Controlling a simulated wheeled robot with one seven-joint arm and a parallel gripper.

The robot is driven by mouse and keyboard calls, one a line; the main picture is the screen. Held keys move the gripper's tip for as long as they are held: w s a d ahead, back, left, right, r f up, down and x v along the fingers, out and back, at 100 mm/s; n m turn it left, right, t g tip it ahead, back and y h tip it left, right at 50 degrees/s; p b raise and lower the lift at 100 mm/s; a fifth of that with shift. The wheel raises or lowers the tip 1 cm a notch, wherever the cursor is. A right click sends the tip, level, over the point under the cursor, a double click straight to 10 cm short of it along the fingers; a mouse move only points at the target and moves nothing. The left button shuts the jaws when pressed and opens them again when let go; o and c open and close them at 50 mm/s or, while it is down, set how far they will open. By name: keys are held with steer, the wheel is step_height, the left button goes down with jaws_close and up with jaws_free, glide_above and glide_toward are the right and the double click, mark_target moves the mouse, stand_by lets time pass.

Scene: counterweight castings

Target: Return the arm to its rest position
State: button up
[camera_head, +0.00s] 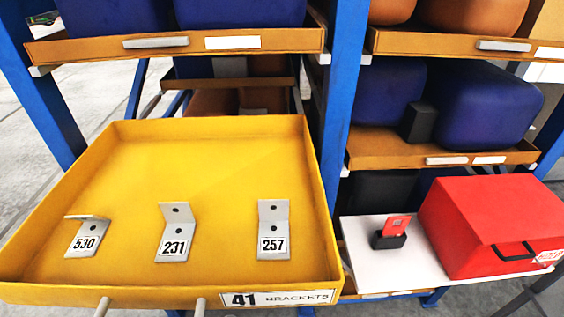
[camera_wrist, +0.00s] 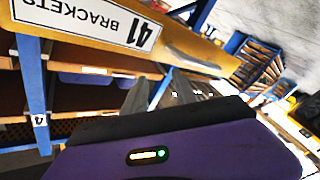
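My gripper (camera_wrist: 160,86) shows in the wrist view as two grey fingers beyond a dark and purple body. The fingers stand apart with nothing seen between them, so it is open and empty. It is not in the head view. In the wrist view it is close to the front of the yellow drawer (camera_wrist: 215,57), whose label reads 41 BRACKETS and appears upside down. In the head view the yellow drawer (camera_head: 180,299) is pulled out from the rack. Three metal brackets lie in it: 530 (camera_head: 84,240), 231 (camera_head: 174,240) and 257 (camera_head: 273,238).
Blue rack posts (camera_head: 341,110) stand behind and right of the drawer. A white shelf (camera_head: 385,265) at right carries a red box (camera_head: 490,220) with a black handle and a red card (camera_head: 397,226) in a black holder. Shelf trays above hold blue and orange blocks.

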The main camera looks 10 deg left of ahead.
steer(key=s+d+f+m+t+h, duration=0.1)
steer(key=s+d+f+m+h, duration=0.15)
steer(key=d+m, duration=0.4)
steer(key=s+d+f+m+t+h, duration=0.1)
steer(key=d+f+m+t+h, duration=0.2)
steer(key=d, duration=0.6)
steer(key=s+d+f+m+h, duration=0.1)
steer(key=d+f+m+h, duration=0.1)
steer(key=d+m+h, duration=0.45)
steer(key=s+d+f+m+g+h, duration=0.1)
steer(key=s+d+f+g, duration=0.1)
steer(key=s+d, duration=0.4)
steer(key=shift+s+d+f+h, duration=0.4)
steer(key=shift+d+f, duration=0.5)
steer(key=shift+d, duration=0.05)
steer(key=shift+c, duration=0.4)
stand_by(2.7)
